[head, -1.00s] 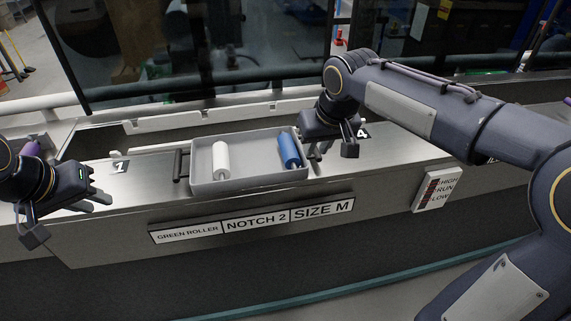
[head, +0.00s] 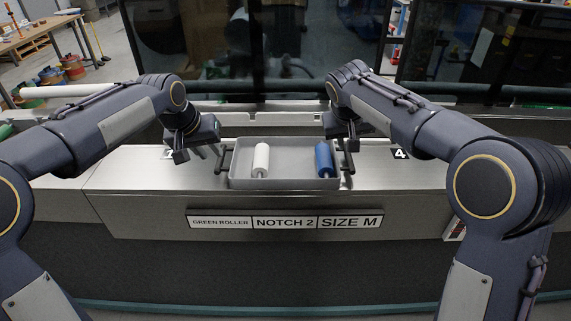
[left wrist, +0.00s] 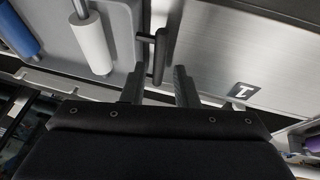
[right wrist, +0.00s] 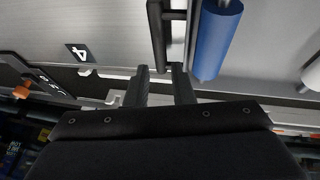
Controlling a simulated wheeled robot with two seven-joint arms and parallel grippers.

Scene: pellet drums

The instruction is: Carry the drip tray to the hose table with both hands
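The grey drip tray (head: 292,172) sits on the metal ledge, with a white roller (head: 261,160) and a blue roller (head: 324,160) in it. A dark bar handle stands out at each end. My left gripper (head: 206,155) is open beside the left handle (left wrist: 160,55); in the left wrist view that handle lies just ahead of the gap between the fingers. My right gripper (right wrist: 160,84) is open at the right handle (right wrist: 157,38), whose near end reaches the fingertips. I cannot tell whether it is between the fingers.
The metal ledge (head: 130,180) is clear on both sides of the tray, with a sign (head: 285,222) on its front. Dark glass panels stand behind. A wooden table (head: 30,38) stands at the back left, with coloured items on the floor near it. I cannot tell which is the hose table.

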